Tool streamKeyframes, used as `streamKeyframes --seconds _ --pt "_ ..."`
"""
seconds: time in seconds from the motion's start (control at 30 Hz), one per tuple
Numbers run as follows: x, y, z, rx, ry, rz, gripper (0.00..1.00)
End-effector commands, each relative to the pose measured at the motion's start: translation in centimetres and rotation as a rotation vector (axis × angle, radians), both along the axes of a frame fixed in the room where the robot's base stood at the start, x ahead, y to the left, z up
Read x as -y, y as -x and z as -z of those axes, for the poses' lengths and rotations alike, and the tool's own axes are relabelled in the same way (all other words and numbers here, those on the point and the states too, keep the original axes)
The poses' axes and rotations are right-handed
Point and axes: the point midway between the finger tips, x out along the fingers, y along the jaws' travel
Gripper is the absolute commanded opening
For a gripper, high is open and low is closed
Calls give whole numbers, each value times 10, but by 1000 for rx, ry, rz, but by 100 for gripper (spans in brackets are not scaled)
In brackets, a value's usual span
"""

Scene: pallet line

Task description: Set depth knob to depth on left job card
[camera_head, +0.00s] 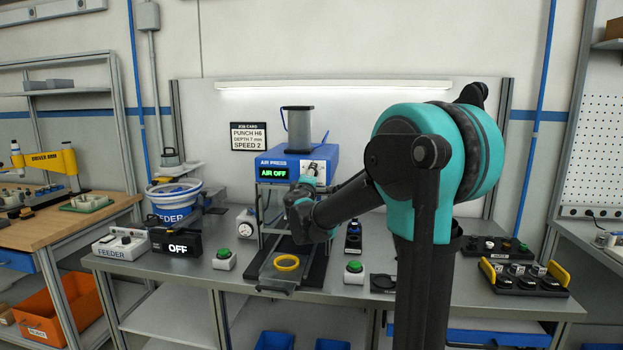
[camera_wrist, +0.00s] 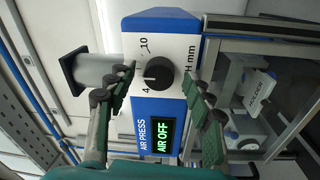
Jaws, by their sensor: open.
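The job card (camera_head: 249,136) hangs on the back panel, left of the press, and reads "PUNCH H6, DEPTH 7 mm, SPEED 2". The blue air press (camera_head: 283,160) shows "AIR OFF" on its green display. Its round black depth knob (camera_wrist: 158,73) sits on a white plate in the wrist view, with "4", "10" and "mm" readable around it. The knob's exact setting is too small to read. My gripper (camera_wrist: 158,80) is open, its two fingers on either side of the knob, with gaps visible. In the head view my gripper (camera_head: 306,188) is in front of the press, partly hidden by my arm.
A yellow ring (camera_head: 287,263) lies on the press slide. Green-button boxes (camera_head: 223,257) and the feeder control box (camera_head: 120,244) stand on the bench. A feeder bowl (camera_head: 175,200) stands at left, a tray with yellow handles (camera_head: 524,278) at right.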

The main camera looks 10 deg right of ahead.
Motion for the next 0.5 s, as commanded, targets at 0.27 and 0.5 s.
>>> streamKeyframes --seconds 0.27,0.5 --pt "-4 12 1 0 1 -2 52" --pt "-17 57 4 0 0 -3 52"
